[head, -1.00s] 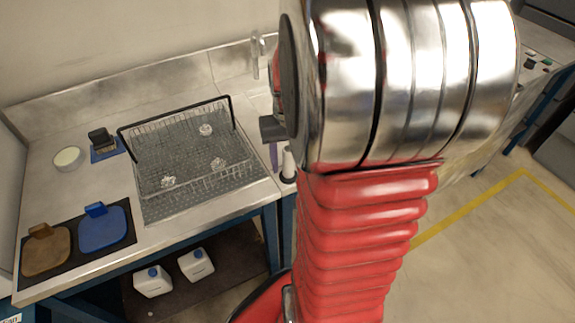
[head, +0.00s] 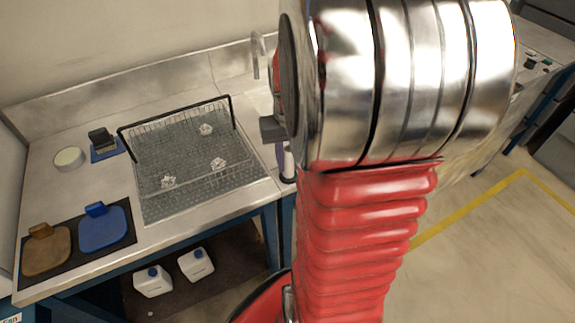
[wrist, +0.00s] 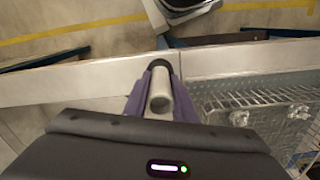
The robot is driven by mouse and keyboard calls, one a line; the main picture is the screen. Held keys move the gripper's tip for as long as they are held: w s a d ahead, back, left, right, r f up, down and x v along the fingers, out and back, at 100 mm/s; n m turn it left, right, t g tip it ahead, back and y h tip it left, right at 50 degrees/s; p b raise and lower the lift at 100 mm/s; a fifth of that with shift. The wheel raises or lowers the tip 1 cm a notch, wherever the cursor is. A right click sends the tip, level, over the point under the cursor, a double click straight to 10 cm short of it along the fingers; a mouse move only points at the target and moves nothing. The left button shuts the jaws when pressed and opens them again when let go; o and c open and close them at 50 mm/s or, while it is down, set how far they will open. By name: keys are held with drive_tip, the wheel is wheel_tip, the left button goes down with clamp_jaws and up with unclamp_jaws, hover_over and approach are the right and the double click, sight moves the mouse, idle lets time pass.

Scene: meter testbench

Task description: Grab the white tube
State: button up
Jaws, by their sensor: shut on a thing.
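The white tube (wrist: 160,92) stands between the two purple fingers of my gripper (wrist: 152,98) in the wrist view. The fingers are shut on it from both sides. A dark round part shows around the far end of the tube. In the head view, the white tube (head: 289,163) shows only in part at the right edge of the bench, beside a purple finger of my gripper (head: 280,155). My arm hides much of that area. I cannot tell whether the tube is clear of its support.
A wire basket (head: 150,192) with several small clear pieces stands left of the gripper. A tap (head: 256,50) rises behind. Blue and brown pads (head: 101,230) lie at the front left. White jugs (head: 196,264) stand below. The bench edge is close to the tube.

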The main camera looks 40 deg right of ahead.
clamp_jaws()
wheel_tip(320, 180, up, 10)
drive_tip(key=shift+r, duration=0.1)
idle(0.5)
idle(0.5)
